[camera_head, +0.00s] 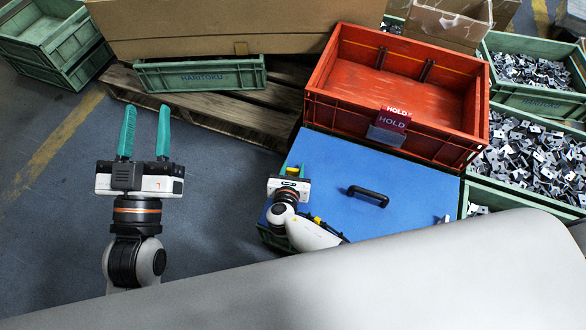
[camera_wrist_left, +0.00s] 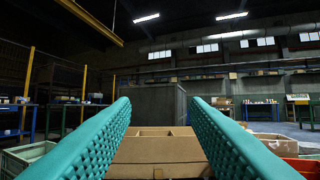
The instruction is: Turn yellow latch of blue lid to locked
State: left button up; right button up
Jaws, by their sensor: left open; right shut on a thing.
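The blue lid (camera_head: 330,170) lies on a green crate in the head view, with a black handle (camera_head: 368,195) on top. A yellow latch (camera_head: 292,171) shows near the lid's left edge, between the teal fingers of my right gripper (camera_head: 292,168). My right gripper is shut on this latch; its wrist and arm hide part of the lid's near left corner. My left gripper (camera_head: 145,133) is open and empty, left of the lid over bare floor, fingers pointing away. Its two teal fingers (camera_wrist_left: 160,130) stand wide apart in the left wrist view.
A red crate (camera_head: 325,95) marked HOLD stands behind the blue lid. Green crates of stamped metal parts (camera_head: 535,150) stand at the right. A cardboard box (camera_head: 220,25) and an empty green crate (camera_head: 200,76) rest on a pallet. A pale grey surface fills the foreground.

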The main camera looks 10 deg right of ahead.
pick_arm(q)
jog(key=shift+s+r+t, duration=0.25)
jog(key=shift+r+t, duration=0.25)
pick_arm(e)
jog(key=shift+m+h, duration=0.7)
jog(key=shift+g, duration=0.3)
jog(key=o, duration=1)
jog(key=p+v, duration=0.2)
jog(key=v, duration=0.4)
jog(key=shift+r, duration=0.1)
jog(key=p+v, duration=0.1)
jog(key=v, duration=0.5)
jog(key=shift+p, duration=0.4)
pick_arm(q)
notch_tip(320, 180, down, 14)
jog(key=s+a+g+y, duration=0.2)
jog(key=g+y, duration=0.1)
jog(key=g, duration=0.7)
jog(key=shift+a+g+y, duration=0.3)
jog(key=shift+a, duration=0.1)
